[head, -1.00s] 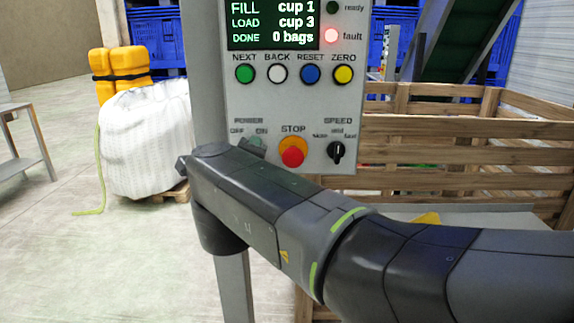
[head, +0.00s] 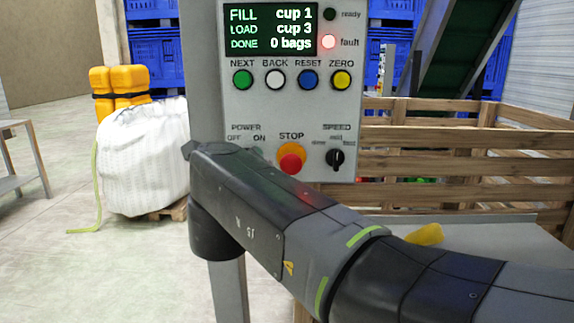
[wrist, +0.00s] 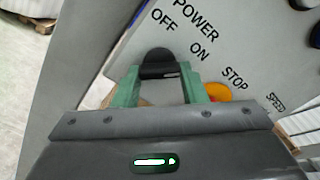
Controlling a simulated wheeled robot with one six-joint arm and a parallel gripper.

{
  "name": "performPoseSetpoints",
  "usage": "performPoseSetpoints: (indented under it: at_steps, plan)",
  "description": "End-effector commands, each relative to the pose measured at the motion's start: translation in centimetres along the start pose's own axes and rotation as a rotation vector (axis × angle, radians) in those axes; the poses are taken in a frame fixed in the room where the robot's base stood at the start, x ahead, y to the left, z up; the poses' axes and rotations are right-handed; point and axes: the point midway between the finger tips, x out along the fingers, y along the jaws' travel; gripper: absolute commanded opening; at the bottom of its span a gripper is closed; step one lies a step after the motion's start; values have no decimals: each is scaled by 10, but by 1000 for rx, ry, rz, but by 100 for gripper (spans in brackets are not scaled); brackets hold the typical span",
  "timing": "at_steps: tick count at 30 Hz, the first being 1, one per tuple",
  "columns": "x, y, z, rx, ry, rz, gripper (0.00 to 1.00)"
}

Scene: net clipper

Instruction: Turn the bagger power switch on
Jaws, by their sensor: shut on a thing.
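The grey control panel (head: 300,110) faces me, with POWER, OFF and ON lettering at its lower left. In the head view my dark arm crosses below that lettering and hides the power switch and my gripper. In the wrist view the black power switch knob (wrist: 157,60) sits below and left of the OFF and ON labels. My gripper (wrist: 160,80) has its green fingers on either side of the knob and is shut on it. I cannot tell which label the knob points to.
The red STOP button (head: 291,161) on its yellow base is right of the switch, with the SPEED knob (head: 335,158) beyond. The screen (head: 271,30) reads 0 bags and the fault lamp (head: 329,41) glows red. A wooden crate (head: 450,139) stands behind right.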

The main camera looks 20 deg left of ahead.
Motion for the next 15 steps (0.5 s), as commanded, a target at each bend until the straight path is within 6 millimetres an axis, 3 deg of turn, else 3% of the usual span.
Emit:
performPoseSetpoints:
  at_steps: [7,8,10,11,15]
  plan:
    - [0,1,-1,2,2,2,15]
    - [0,1,-1,2,2,2,42]
    - [0,1,-1,1,2,1,56]
    - [0,1,-1,1,2,1,60]
    - [0,0,0,1,1,1,60]
